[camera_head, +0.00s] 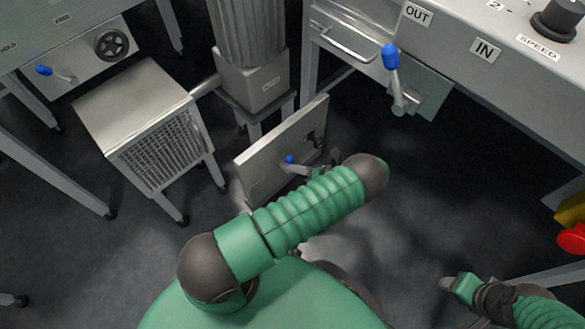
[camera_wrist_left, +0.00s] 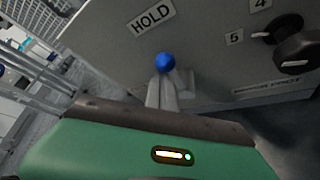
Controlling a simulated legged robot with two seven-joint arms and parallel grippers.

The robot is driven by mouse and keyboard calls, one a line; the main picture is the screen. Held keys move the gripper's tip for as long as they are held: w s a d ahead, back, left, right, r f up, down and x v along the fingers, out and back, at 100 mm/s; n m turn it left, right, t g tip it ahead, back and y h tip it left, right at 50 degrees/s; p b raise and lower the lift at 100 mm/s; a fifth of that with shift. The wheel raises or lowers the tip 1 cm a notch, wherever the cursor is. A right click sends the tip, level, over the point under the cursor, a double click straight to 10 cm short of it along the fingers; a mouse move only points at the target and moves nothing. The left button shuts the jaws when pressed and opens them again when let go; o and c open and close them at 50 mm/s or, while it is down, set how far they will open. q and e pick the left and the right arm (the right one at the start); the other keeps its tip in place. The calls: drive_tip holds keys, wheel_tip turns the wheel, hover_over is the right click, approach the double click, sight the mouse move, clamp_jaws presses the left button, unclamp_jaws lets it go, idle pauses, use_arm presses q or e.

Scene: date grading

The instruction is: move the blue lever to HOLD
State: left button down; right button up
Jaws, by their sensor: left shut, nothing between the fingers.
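A blue lever knob (camera_head: 289,159) shows on a low, tilted grey panel (camera_head: 262,155) in the middle of the head view. In the left wrist view the blue knob (camera_wrist_left: 165,62) is right at the tips of my left gripper (camera_wrist_left: 165,85), below and right of the HOLD label (camera_wrist_left: 151,20). My left gripper (camera_head: 299,169) is shut and empty, close beside the knob; whether they touch I cannot tell. The lever's shaft is hidden behind the fingers. My right gripper (camera_head: 448,284) is low at the right, far from this panel; its fingers are unclear.
A black rotary knob (camera_wrist_left: 296,50) with numbers sits right of the lever on the panel. Other blue-knobbed levers are on the left bench (camera_head: 44,70) and the right machine (camera_head: 390,55). A metal box (camera_head: 130,100) stands left; dark floor is open between.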

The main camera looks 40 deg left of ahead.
use_arm(q)
drive_tip(key=shift+w+r, duration=0.1)
drive_tip(key=shift+w, duration=0.05)
drive_tip(key=s+f, duration=0.2)
drive_tip(key=s, duration=0.1)
drive_tip(key=f+p+v, duration=0.1)
drive_tip(key=p+v, duration=0.1)
drive_tip(key=v, duration=0.8)
drive_tip(key=shift+d+p, duration=0.25)
drive_tip(key=shift+p, duration=0.15)
drive_tip(key=shift+f, duration=0.2)
